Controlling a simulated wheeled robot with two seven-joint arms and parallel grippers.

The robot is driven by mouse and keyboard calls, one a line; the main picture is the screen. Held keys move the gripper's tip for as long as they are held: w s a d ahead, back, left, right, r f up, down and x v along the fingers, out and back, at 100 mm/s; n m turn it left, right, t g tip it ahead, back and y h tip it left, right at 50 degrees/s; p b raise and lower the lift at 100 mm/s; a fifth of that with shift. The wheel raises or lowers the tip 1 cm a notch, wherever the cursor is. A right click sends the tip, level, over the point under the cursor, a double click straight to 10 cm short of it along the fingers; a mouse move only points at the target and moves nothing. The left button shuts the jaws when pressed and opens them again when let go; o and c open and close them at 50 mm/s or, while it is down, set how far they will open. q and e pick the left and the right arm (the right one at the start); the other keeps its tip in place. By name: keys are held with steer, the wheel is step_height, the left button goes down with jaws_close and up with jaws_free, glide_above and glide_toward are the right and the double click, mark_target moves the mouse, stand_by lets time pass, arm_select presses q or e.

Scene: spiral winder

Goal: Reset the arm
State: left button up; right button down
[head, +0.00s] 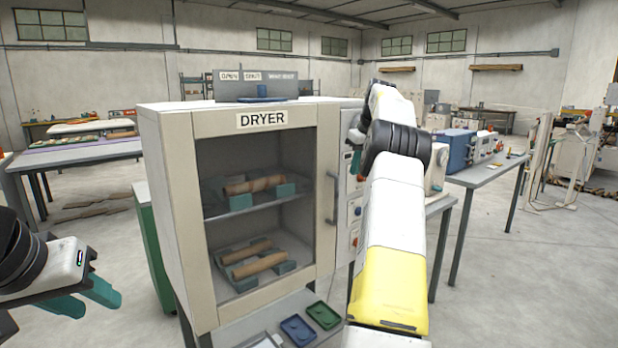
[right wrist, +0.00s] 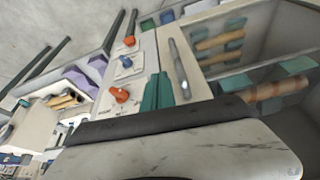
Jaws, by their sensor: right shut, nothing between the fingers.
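In the right wrist view the teal fingers of my right gripper (right wrist: 157,92) are together and empty, in front of the dryer's control panel (right wrist: 125,66). My left gripper (head: 92,298) is at the lower left, with teal fingers pointing right, apart from the dryer. The dryer (head: 170,190) has its glass door closed, with a grey handle (head: 333,195). Brown rolls (head: 258,265) lie on teal supports on two shelves inside.
A blue tray (head: 298,330) and a green tray (head: 323,315) lie below the dryer door. A sign board (head: 290,86) stands on the dryer's top. Tables stand left (head: 80,155) and right (head: 490,172). Open floor (head: 540,270) lies at the right.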

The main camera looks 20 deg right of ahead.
steer(key=s+a+r, duration=0.3)
steer(key=s+a, duration=0.2)
steer(key=a, duration=0.3)
steer(key=s+a+r+t, duration=0.1)
steer(key=s+a+r, duration=0.25)
steer(key=a, duration=0.35)
steer(key=s+a+r, duration=0.3)
steer(key=s+a, duration=0.2)
steer(key=a, duration=0.3)
steer(key=s+a+f, duration=0.4)
steer(key=s, duration=0.4)
steer(key=s+a+f+m+y, duration=0.1)
steer(key=s+a+f, duration=0.3)
steer(key=s, duration=0.4)
steer(key=s+a+f+t, duration=0.1)
steer(key=s+a+f, duration=0.3)
steer(key=s, duration=0.4)
steer(key=shift+a+f, duration=0.25)
